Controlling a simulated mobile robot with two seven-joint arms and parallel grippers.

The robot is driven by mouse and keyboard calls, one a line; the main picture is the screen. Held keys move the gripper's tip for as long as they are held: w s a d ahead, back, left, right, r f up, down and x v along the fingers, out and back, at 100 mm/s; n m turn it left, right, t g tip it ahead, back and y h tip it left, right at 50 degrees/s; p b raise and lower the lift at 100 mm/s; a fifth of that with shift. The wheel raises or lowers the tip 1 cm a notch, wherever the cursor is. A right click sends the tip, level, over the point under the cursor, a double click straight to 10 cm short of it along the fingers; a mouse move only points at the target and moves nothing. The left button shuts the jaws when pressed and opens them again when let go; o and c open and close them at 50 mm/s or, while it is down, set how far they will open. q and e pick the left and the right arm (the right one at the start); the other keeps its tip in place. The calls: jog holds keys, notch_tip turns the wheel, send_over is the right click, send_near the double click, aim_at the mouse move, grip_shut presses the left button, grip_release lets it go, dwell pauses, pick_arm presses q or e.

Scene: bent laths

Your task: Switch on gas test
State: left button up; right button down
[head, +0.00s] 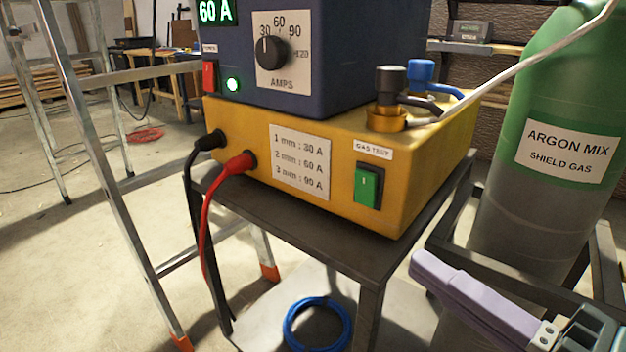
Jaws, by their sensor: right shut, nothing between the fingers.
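The gas test switch (367,186) is a green rocker in a dark frame on the front of the yellow box (230,125). A white "GAS TEST" label (373,150) sits just above it. The rocker bears a light mark; I cannot tell for certain which way it is tipped. My right gripper (420,266) comes in from the lower right, its lilac fingers shut and empty. Its tips are below and to the right of the switch, apart from it in the picture. My left gripper is not in view.
A blue unit (340,40) with a dial (271,53), red switch (209,75) and lit green lamp (232,84) stands on the yellow box. A green-topped gas cylinder (560,95) stands right. A ladder (95,130) is left; cables hang from the box's left front.

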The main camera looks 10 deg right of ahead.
aim_at(365, 189)
jog(key=w, duration=0.3)
jog(key=w+a, duration=0.1)
jog(key=w, duration=0.7)
jog(key=shift+w+a+r, duration=0.1)
jog(key=shift+a+r, duration=0.15)
jog(key=shift+r, duration=0.1)
jog(key=shift+w+d, duration=0.2)
jog(key=shift+d, duration=0.1)
jog(key=shift+r, duration=0.1)
jog(key=shift+w+d+r+m+p, duration=0.15)
jog(key=shift+w+d+m+p, duration=0.2)
jog(key=shift+m+p, duration=0.5)
jog(key=shift+s, duration=0.1)
